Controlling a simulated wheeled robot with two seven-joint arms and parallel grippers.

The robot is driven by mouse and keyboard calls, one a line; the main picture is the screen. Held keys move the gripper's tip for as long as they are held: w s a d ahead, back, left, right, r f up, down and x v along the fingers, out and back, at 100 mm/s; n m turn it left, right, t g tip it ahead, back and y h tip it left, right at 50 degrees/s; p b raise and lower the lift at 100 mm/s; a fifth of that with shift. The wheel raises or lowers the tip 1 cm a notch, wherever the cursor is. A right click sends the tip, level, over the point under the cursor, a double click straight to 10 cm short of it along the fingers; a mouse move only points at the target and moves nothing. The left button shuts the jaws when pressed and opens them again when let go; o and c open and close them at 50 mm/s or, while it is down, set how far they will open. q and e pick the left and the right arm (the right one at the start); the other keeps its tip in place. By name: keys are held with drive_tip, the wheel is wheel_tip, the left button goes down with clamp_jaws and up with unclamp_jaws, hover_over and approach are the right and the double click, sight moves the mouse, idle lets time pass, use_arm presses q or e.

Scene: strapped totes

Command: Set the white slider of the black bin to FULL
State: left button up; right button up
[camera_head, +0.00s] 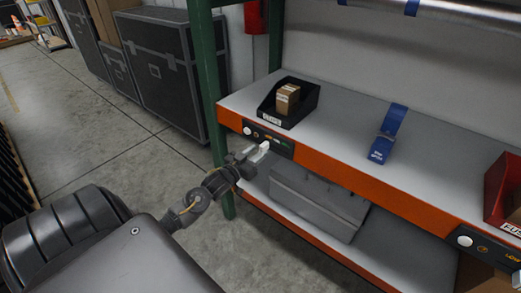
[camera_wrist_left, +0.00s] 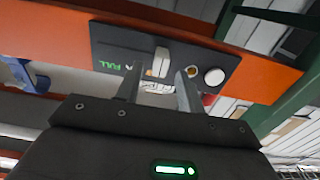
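The black bin (camera_head: 311,101) stands on the shelf and holds a brown box. Its dark control panel (camera_head: 284,146) is on the orange shelf edge below it. In the left wrist view the white slider (camera_wrist_left: 161,62) stands near the middle of the panel, away from the green FULL label (camera_wrist_left: 109,65) on the left. My left gripper (camera_head: 257,154) is at the panel. In the left wrist view its two fingers (camera_wrist_left: 159,80) are spread, with the slider in line with the gap between their tips. I cannot tell whether they touch it. My right gripper is not in view.
A round white knob (camera_wrist_left: 214,76) is on the panel to the right of the slider. A green post (camera_head: 208,75) is close to my left arm. A grey box (camera_head: 318,203) sits on the lower shelf.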

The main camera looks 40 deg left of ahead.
sight(264, 147)
use_arm(q)
drive_tip(key=shift+w, duration=1.3)
drive_tip(key=shift+c, duration=0.5)
clamp_jaws()
